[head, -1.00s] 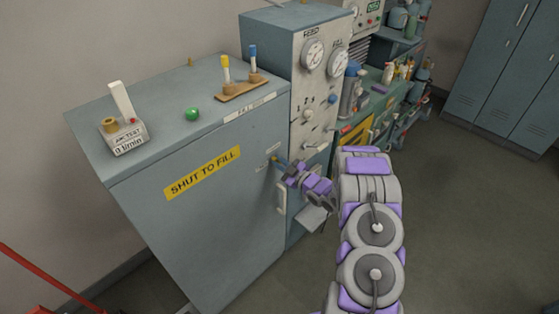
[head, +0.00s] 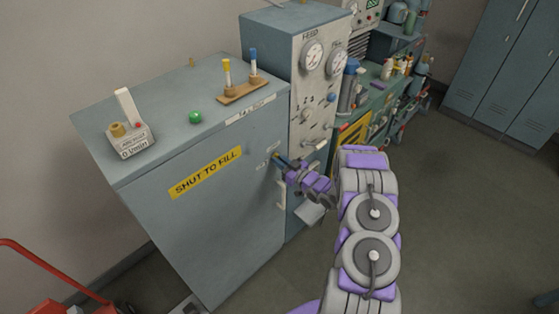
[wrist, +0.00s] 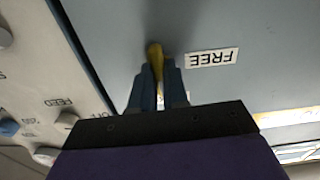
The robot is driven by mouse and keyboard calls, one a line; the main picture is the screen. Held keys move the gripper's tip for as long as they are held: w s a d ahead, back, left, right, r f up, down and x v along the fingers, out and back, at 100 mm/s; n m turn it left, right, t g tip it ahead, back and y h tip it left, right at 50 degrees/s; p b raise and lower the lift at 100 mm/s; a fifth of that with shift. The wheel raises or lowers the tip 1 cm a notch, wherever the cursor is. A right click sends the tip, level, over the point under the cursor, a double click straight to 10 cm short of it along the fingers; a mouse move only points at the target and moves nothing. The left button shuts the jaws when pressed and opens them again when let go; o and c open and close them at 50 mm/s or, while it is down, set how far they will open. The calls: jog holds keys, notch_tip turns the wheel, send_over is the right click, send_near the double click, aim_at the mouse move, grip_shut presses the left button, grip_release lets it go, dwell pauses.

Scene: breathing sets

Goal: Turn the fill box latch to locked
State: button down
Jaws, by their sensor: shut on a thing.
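The fill box (head: 215,225) is a blue-grey cabinet with a yellow "SHUT TO FILL" label (head: 206,173) on its front. Its latch (wrist: 155,58) is a yellow lever that shows between my fingertips in the wrist view. My gripper (wrist: 157,85) is shut on the latch; in the head view my gripper (head: 277,157) is at the front's upper right corner. A "FREE" label (wrist: 211,58), upside down in the wrist view, is just right of the latch. The fingers hide part of the latch and another label behind them.
A panel with gauges (head: 312,57) and knobs stands right of the box. A red trolley (head: 45,290) is at lower left. Floor at right is clear.

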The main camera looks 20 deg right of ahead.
jog(key=shift+f, duration=0.1)
jog(key=c, duration=1.1)
grip_release()
jog(key=shift+d, duration=0.15)
jog(key=v, duration=1.7)
jog(key=shift+s, duration=0.15)
jog(key=shift+d, duration=0.1)
